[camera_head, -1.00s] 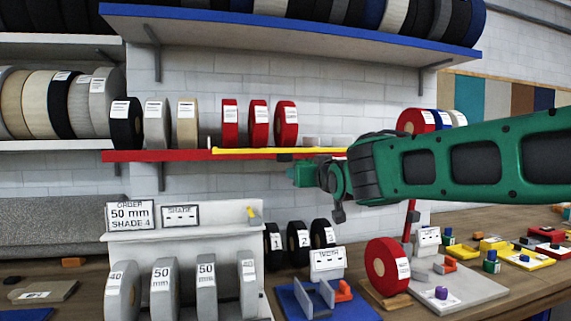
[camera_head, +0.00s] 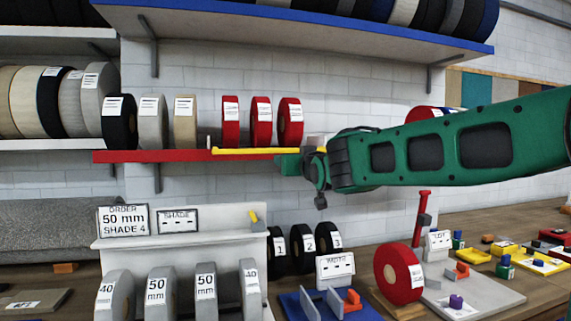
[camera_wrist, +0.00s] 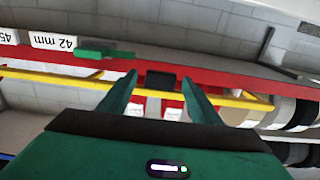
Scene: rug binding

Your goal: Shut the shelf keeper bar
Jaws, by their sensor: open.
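The keeper bar (camera_head: 245,151) is a long thin yellow bar along the front of the red shelf (camera_head: 130,156). Its left end is by a small pale upright; its right part is hidden behind my arm. In the wrist view the bar (camera_wrist: 60,79) runs across the picture, beyond my fingers. My gripper (camera_head: 279,161) is at the shelf front, below the red rolls. In the wrist view my gripper (camera_wrist: 159,74) is open, with a dark block (camera_wrist: 160,81) on the red edge showing between the fingertips. I cannot tell whether the fingers touch the bar.
Red rolls (camera_head: 261,122) stand on the shelf just behind the bar, with black, grey and beige rolls to the left. A blue shelf (camera_head: 300,28) hangs above. Below are a white rack (camera_head: 180,243) with grey rolls and a cluttered bench. A green piece (camera_wrist: 105,53) shows in the wrist view.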

